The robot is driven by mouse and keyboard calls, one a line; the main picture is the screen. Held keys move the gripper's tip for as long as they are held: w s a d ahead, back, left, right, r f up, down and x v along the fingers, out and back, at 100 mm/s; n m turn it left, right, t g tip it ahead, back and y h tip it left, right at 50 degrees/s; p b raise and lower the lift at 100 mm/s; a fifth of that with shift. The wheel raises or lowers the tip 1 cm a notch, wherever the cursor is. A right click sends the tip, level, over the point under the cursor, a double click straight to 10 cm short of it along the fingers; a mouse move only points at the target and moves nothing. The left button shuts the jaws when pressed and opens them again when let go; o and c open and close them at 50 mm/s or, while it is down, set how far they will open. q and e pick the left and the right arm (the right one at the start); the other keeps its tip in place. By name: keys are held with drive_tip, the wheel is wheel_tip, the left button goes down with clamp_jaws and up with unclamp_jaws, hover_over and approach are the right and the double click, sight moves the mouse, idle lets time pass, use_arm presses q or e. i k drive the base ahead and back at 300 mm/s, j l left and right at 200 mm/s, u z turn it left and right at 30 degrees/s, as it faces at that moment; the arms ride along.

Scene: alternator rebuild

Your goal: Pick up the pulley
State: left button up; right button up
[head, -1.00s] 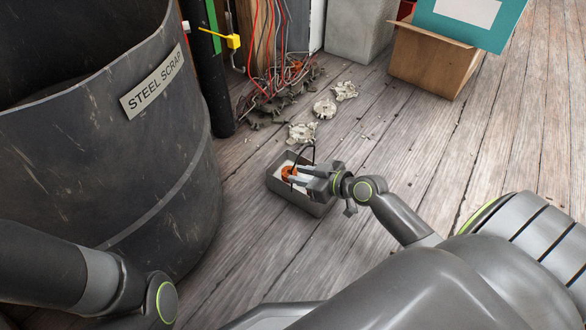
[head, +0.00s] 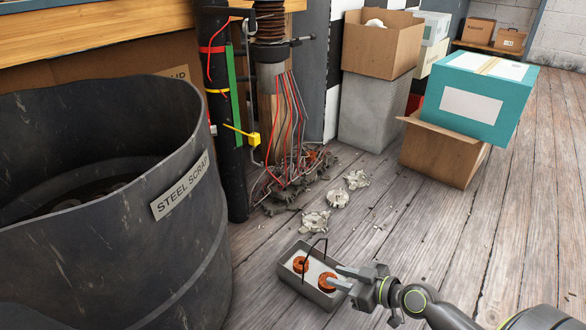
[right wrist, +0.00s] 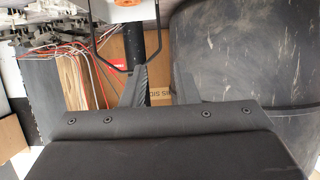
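I cannot make out a clear pulley. A small grey tray (head: 292,281) with a dark wire handle stands on the floor and holds two round orange-copper parts, one at the left (head: 301,264) and one at the right (head: 327,281). My right gripper (head: 334,276) comes from the right, its two fingers apart at the tray's right side, beside the right orange part. In the right wrist view the fingers (right wrist: 146,90) stand apart with nothing seen gripped between them. An orange part (right wrist: 125,4) is cut off at the top edge there. My left gripper is not in view.
A dark steel scrap drum (head: 90,240) fills the left. Wires and dirty metal scraps (head: 300,185) lie behind the tray, with pale metal pieces (head: 315,222) nearer it. A cardboard box (head: 440,155) carries a teal box (head: 480,95). The wooden floor at right is clear.

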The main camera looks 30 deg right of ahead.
sight(298, 261)
drive_tip(key=k+l, duration=0.3)
drive_tip(key=k, duration=0.15)
drive_tip(key=k+l, duration=0.3)
drive_tip(key=k, duration=0.15)
